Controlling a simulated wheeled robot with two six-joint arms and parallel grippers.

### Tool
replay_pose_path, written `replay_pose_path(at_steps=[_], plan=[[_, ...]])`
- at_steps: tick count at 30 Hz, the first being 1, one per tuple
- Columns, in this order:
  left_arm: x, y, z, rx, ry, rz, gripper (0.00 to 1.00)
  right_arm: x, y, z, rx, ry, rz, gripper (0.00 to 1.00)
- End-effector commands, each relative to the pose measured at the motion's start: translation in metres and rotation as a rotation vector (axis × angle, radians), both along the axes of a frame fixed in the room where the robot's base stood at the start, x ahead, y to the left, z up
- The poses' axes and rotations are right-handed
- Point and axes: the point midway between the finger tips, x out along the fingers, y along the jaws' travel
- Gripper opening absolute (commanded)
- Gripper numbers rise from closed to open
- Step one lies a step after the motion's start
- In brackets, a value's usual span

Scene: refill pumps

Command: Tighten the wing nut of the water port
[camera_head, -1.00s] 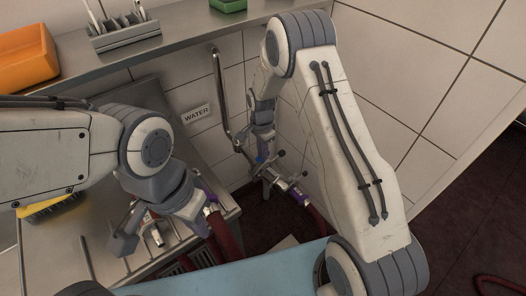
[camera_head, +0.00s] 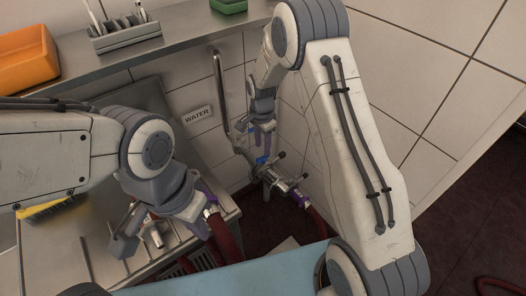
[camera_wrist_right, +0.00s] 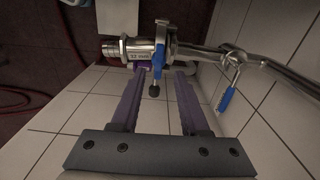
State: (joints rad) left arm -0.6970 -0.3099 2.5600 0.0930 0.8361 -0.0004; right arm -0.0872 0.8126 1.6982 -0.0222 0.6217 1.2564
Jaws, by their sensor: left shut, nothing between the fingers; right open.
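The water port is a metal pipe coupling (camera_head: 272,174) low on the tiled wall, beneath the WATER sign. In the right wrist view a metal coupling (camera_wrist_right: 143,49) carries a blue clamp band (camera_wrist_right: 158,71). A dark knob-like end, perhaps of the wing nut (camera_wrist_right: 154,91), hangs below the band. My right gripper (camera_head: 262,148) is just above the port. In its wrist view its purple fingers (camera_wrist_right: 160,80) are open, with the dark end between them and a gap on both sides. My left gripper (camera_head: 202,224) is shut and empty beside a dark red hose; its tips are hard to make out.
A bent metal pipe (camera_head: 221,95) runs down the wall to the port. A dark red hose (camera_head: 222,240) lies near my left gripper. The steel counter (camera_head: 80,240) and pale blue surface (camera_head: 225,272) border the area.

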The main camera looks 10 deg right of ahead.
Motion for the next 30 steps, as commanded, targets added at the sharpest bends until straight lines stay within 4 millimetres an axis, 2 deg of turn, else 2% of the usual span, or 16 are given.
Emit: replay_pose_path(at_steps=[3,9,15,27,30], plan=[[0.000,0.000,-0.002,0.000,0.000,0.000,0.00,0.001,0.000,0.026,0.000,-0.005,0.000,0.45],[0.000,0.000,-0.003,0.000,0.000,0.000,0.00,0.001,0.001,0.054,0.000,-0.003,0.000,0.45],[0.000,0.000,-0.003,0.000,0.000,0.000,0.00,0.000,0.001,0.062,0.000,-0.001,0.000,0.45],[0.000,0.000,-0.002,0.000,0.000,0.000,0.00,0.000,0.001,0.062,-0.001,-0.001,0.001,0.45],[0.000,0.000,-0.001,0.000,0.000,0.000,0.00,-0.006,0.009,0.071,0.002,-0.004,0.045,0.45]])
